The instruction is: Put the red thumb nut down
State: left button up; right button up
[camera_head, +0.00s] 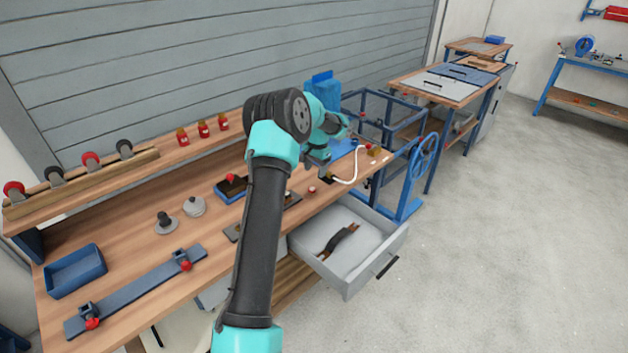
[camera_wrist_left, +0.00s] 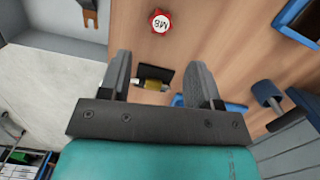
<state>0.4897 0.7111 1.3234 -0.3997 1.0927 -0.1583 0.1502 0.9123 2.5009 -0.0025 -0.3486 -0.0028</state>
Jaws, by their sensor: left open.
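The red thumb nut (camera_wrist_left: 160,21), with a white top marked M8, lies on the wooden bench in the wrist view. In the head view a small red and white piece (camera_head: 312,190) that matches it lies near the bench's front edge, beside the open drawer. My left gripper (camera_wrist_left: 158,66) is open, its two fingers spread and apart from the nut. A dark plate with a brass-coloured piece (camera_wrist_left: 153,83) shows between and beyond the fingers. In the head view my left gripper (camera_head: 318,157) is partly hidden and hangs over the right end of the bench.
An open grey drawer (camera_head: 381,238) juts out below the bench, with a dark strap-like item inside. A blue press (camera_head: 324,92) and a blue handwheel (camera_head: 424,157) stand at the right end. A blue tray (camera_head: 75,271) and a blue bar (camera_head: 137,290) lie on the left.

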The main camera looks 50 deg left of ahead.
pick_arm(q)
jog(key=r, duration=0.4)
jog(key=shift+w+r, duration=0.1)
jog(key=shift+w, duration=0.15)
dwell(0.3)
